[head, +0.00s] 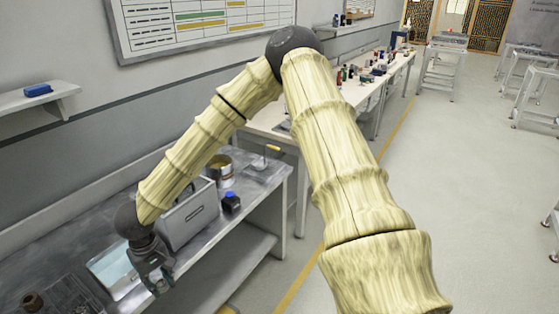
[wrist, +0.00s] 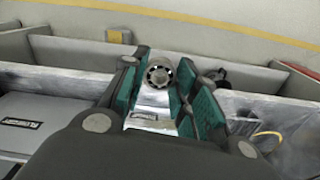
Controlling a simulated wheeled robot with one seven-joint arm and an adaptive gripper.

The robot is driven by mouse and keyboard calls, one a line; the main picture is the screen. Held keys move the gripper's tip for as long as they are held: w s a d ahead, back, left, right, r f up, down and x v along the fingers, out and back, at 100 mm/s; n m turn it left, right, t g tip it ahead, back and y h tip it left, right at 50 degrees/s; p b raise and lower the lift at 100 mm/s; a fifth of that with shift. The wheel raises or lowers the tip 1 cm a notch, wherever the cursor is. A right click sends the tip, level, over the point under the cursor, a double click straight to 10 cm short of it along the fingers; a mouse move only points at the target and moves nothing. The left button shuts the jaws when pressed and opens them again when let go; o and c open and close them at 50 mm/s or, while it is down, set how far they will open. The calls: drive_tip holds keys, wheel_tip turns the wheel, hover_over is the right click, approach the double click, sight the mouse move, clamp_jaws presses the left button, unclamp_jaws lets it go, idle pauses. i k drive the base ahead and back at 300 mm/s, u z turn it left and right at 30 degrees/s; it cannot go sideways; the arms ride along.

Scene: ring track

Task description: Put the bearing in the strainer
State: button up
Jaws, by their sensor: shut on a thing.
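The bearing (wrist: 158,75), a small dark ring with a bright rim, sits between the teal finger pads of my gripper (wrist: 160,82) in the wrist view. My gripper is shut on it. In the head view my gripper (head: 157,278) hangs low over the front of the grey workbench (head: 228,222), beside a grey metal case. The bearing is too small to make out there. I cannot clearly identify the strainer; a small pale item with an orange part (head: 266,156) at the bench's far end is too small to tell.
The grey case (head: 188,215) stands upright just right of my gripper. A dark bin (head: 70,298) stands at the near left. A second bench (head: 350,100) with many small items runs further back.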

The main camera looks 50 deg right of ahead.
sight(257, 168)
drive_tip(key=z, duration=2.7)
drive_tip(key=i, duration=2.7)
drive_tip(key=u, duration=2.9)
drive_tip(key=i, duration=0.5)
